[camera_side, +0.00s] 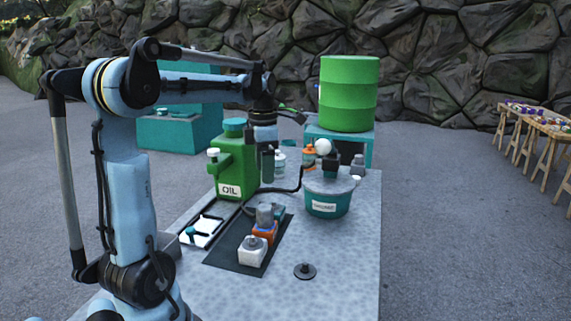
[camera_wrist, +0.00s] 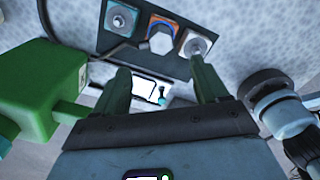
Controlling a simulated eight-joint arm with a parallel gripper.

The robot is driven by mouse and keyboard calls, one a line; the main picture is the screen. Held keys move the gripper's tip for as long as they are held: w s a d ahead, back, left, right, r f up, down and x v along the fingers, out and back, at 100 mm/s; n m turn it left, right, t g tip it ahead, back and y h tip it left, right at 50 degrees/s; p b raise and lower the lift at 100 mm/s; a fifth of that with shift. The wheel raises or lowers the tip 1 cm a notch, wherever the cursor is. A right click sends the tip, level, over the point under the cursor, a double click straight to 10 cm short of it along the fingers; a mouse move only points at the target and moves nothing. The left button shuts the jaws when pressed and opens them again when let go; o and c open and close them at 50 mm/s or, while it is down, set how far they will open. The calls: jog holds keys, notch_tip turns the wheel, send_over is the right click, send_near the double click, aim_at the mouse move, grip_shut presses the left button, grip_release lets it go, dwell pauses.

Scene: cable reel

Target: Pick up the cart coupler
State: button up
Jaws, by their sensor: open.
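No part is labelled as the cart coupler, so I cannot tell for certain which one it is. Candidates are the fittings in a row on a dark mat (camera_side: 226,251): a white block with a metal knob (camera_side: 252,250), an orange block (camera_side: 264,233) and a grey piece (camera_side: 265,214) behind them. In the wrist view the row shows a teal block (camera_wrist: 120,18), the orange-framed block (camera_wrist: 161,36) and the white block (camera_wrist: 197,45). My gripper (camera_wrist: 162,84) is open, its two dark green fingers spread, with nothing seen held between them.
A green oil can (camera_side: 232,166) stands behind the mat. A labelled teal tub (camera_side: 328,198) with items on top stands right of it. A dark round knobbed disc (camera_side: 304,271) lies near the front. A white tray (camera_side: 203,230) lies left. The table's front right is mostly clear.

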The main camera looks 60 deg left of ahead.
aim_at(264, 207)
jog(key=shift+s+f, duration=0.2)
jog(key=shift+f, duration=5.8)
jog(key=c, duration=1.2)
jog(key=shift+r, duration=0.1)
jog(key=shift+c, duration=0.2)
jog(key=shift+r, duration=0.1)
